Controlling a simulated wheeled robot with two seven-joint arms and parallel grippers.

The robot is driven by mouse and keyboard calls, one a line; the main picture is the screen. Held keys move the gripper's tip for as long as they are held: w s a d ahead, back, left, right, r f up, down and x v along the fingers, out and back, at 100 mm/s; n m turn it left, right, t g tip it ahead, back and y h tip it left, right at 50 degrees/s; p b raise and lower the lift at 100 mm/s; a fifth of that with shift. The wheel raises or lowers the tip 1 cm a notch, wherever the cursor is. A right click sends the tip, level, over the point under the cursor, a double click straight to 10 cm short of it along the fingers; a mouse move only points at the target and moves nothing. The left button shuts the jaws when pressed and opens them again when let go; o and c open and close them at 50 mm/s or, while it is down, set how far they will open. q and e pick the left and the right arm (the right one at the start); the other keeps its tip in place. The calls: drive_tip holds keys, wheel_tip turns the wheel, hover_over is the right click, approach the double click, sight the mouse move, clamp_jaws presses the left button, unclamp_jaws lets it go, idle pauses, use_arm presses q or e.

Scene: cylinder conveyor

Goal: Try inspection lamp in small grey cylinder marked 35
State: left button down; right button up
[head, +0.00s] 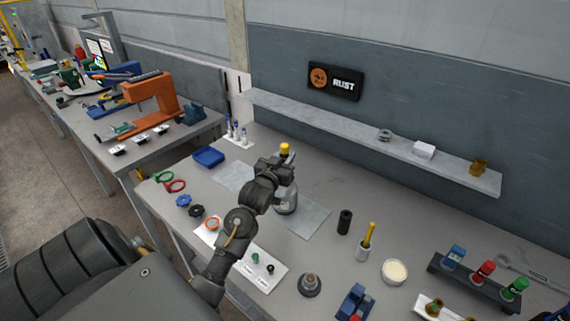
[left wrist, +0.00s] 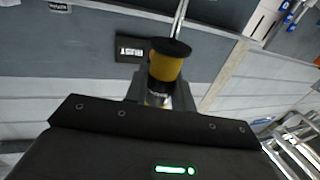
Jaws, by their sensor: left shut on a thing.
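My left gripper (head: 276,168) is shut on the inspection lamp, whose yellow top (head: 285,149) sticks up above the fingers. In the left wrist view the lamp (left wrist: 166,66) shows as a yellow barrel with a black end, gripped between the fingers. A grey metal cylinder (head: 286,203) stands upright on a pale mat directly below the gripper. The gripper and wrist hide its upper part, so I cannot tell whether the lamp's lower end is inside it. No 35 mark is readable. My right gripper is not in view.
The pale mat (head: 312,219) has bare room to the right of the cylinder. A black cylinder (head: 344,221), a white cup with a yellow-handled tool (head: 364,249) and a cream-filled dish (head: 394,272) stand further right. A blue tray (head: 208,157) is at left; a wall shelf (head: 350,142) runs behind.

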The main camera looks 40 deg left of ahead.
sight(285, 145)
use_arm(q)
drive_tip(key=shift+r+p, duration=1.1)
drive_tip(key=shift+r, duration=0.2)
drive_tip(key=shift+r+p, duration=0.75)
drive_tip(key=shift+r, duration=2.85)
